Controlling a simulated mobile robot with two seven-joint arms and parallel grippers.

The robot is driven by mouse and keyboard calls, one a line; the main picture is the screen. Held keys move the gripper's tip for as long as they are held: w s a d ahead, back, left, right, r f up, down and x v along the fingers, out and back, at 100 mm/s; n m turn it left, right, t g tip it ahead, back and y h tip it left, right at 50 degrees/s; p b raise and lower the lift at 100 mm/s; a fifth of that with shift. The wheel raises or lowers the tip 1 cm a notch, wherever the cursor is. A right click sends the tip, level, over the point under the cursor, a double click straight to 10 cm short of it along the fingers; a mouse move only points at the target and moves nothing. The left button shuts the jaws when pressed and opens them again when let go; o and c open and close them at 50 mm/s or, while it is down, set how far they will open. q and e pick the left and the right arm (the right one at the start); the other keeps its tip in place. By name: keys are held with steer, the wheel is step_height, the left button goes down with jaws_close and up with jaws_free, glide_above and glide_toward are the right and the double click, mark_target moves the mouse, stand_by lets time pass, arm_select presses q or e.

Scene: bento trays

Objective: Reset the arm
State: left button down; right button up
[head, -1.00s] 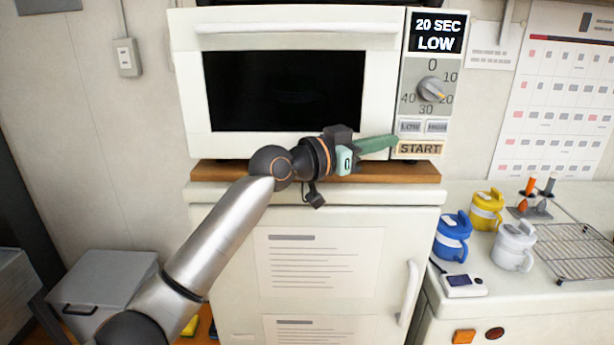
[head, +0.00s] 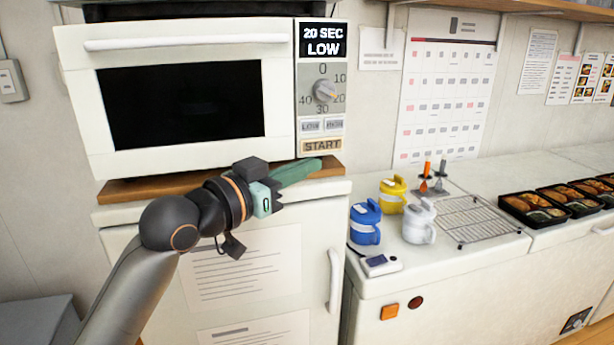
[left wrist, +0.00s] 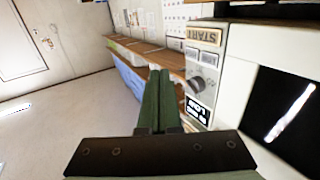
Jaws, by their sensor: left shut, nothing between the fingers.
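My left arm reaches in from the lower left in the head view. Its left gripper (head: 298,172), with green fingers, is in front of the microwave's lower right corner, just below the START button. The fingers are shut together with nothing between them. In the left wrist view the shut green fingers (left wrist: 158,100) point past the microwave's control panel. The white microwave (head: 190,40) has its door closed, and its display reads 20 SEC LOW. I cannot tell whether the fingers touch the microwave. My right gripper is not in view.
The microwave stands on a wooden board (head: 140,190) over a white cabinet (head: 320,225). On the counter to the right are a blue jug (head: 365,222), a yellow jug (head: 392,195), a white jug (head: 419,222), a wire rack (head: 478,220) and several black bento trays (head: 535,208).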

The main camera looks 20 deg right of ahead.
arm_select(q)
steer(key=s+a+f+n+t+y, duration=0.1)
steer(key=a+f+n+y, duration=0.3)
steer(key=f, duration=0.7)
steer(key=s+a+f+n+t+y, duration=0.1)
steer(key=a+f, duration=0.5)
steer(key=f, duration=0.4)
steer(key=a+f+n+t+y, duration=0.1)
steer(key=a+f+n+y, duration=0.3)
steer(key=f, duration=0.7)
steer(key=s+a+f+g+y, duration=0.1)
steer(key=s+a+f, duration=0.6)
steer(key=s+f, duration=0.3)
steer(key=s+a+f+g+y, duration=0.2)
steer(key=s+a+f, duration=0.6)
steer(key=s, duration=0.5)
step_height(320, 180, down, 3)
steer(key=shift+a+r+y+p, duration=0.1)
steer(key=shift+a+y+p, duration=0.05)
steer(key=shift+y+p, duration=0.2)
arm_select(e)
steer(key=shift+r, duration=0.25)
